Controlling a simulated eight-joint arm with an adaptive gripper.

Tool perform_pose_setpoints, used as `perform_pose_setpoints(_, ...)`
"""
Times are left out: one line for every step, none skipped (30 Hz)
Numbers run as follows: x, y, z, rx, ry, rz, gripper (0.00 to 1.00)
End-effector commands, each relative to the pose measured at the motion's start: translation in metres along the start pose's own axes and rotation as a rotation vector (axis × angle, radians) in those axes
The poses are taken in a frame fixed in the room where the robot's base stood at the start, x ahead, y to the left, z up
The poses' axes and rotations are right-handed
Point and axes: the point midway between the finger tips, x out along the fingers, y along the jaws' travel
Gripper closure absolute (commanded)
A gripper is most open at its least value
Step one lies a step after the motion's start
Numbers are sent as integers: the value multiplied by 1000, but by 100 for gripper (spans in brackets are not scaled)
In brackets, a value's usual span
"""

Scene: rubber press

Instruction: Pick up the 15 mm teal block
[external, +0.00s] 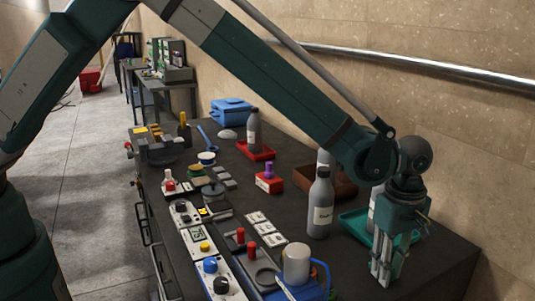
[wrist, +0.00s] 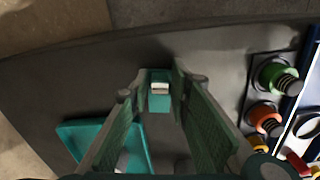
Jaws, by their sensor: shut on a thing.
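The teal block (wrist: 159,101) shows in the wrist view as a small teal piece with a pale band, between my fingertips. My gripper (wrist: 160,86) is shut on it, with one finger on each side. In the external view my gripper (external: 384,277) points down at the right end of the dark bench, beside a teal tray. The block cannot be made out there. I cannot tell whether the block touches the bench.
The teal tray (external: 355,229) with a bottle lies just behind my gripper; it also shows at lower left in the wrist view (wrist: 75,137). A grey bottle (external: 320,205), a white mug (external: 296,262) and control boxes (external: 205,250) stand to the left. The bench edge is close.

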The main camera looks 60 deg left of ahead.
Motion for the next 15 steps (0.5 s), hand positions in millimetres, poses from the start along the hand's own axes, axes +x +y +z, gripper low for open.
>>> perform_pose_setpoints(0, 0, 0, 0, 0, 0, 94)
perform_pose_setpoints(0, 0, 0, 0, 0, 0, 94)
perform_pose_setpoints(0, 0, 0, 0, 0, 0, 94)
perform_pose_setpoints(0, 0, 0, 0, 0, 0, 94)
perform_pose_setpoints(-1, 0, 0, 0, 0, 0, 94)
perform_pose_setpoints(-2, 0, 0, 0, 0, 0, 94)
perform_pose_setpoints(-2, 0, 0, 0, 0, 0, 94)
perform_pose_setpoints(-4, 0, 0, 0, 0, 0, 94)
perform_pose_setpoints(-6, 0, 0, 0, 0, 0, 94)
perform_pose_setpoints(-8, 0, 0, 0, 0, 0, 94)
perform_pose_setpoints(-10, 0, 0, 0, 0, 0, 94)
perform_pose_setpoints(-13, 0, 0, 0, 0, 0, 94)
perform_pose_setpoints(-16, 0, 0, 0, 0, 0, 94)
perform_pose_setpoints(-19, 0, 0, 0, 0, 0, 94)
perform_pose_setpoints(-24, 0, 0, 0, 0, 0, 94)
